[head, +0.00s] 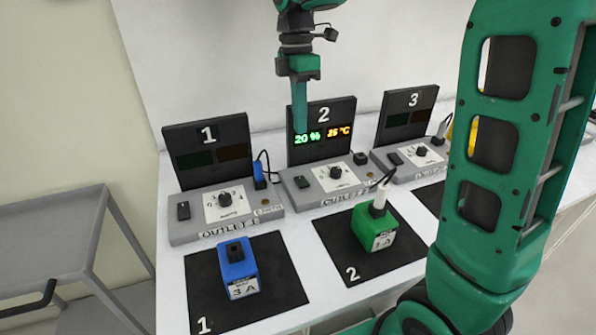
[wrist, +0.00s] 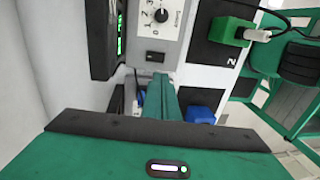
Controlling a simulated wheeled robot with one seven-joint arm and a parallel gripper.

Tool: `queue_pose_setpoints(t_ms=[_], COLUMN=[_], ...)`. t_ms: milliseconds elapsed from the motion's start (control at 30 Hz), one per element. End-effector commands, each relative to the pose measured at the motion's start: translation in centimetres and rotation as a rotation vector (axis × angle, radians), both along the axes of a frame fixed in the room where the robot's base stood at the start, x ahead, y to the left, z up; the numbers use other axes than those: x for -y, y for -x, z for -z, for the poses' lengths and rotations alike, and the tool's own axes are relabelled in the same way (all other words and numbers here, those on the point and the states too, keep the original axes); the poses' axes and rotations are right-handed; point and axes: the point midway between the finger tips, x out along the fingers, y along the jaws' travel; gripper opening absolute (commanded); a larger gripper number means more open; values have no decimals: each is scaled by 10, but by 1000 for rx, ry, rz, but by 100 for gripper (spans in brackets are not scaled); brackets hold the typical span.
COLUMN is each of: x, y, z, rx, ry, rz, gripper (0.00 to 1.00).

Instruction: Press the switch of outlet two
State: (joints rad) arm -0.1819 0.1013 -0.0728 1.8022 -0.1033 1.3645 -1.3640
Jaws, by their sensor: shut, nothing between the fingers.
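Outlet two (head: 325,198) is a grey box with a white dial plate, a black knob (head: 336,172) and a small dark switch (head: 302,182) at its left end. Its display (head: 322,110) behind it is lit and reads "20 %" in green and an orange temperature. My gripper (head: 300,130) points down with its fingers shut and empty, in front of that display and above the switch. In the wrist view the shut fingertips (wrist: 163,75) lie just below the switch (wrist: 155,57) in the picture. I cannot tell contact or the switch's position.
Outlet one (head: 225,214) and outlet three (head: 418,158) stand either side, their displays dark. A blue block (head: 236,268) sits on mat 1, and a green block (head: 374,229) with a plugged cable on mat 2. A grey cart (head: 50,215) stands at left.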

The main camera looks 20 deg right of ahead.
Motion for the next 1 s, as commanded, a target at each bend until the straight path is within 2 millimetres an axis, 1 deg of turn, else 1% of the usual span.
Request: queue_pose_setpoints(t_ms=[133, 267, 367, 800, 1000], x=[1, 1, 2, 2, 2], y=[0, 2, 5, 16, 19], z=[2, 12, 27, 107, 130], rx=[-1, -1, -2, -3, -1], ry=[0, -1, 0, 0, 0], rz=[2, 3, 3, 3, 3], gripper=[0, 0, 0, 0, 0])
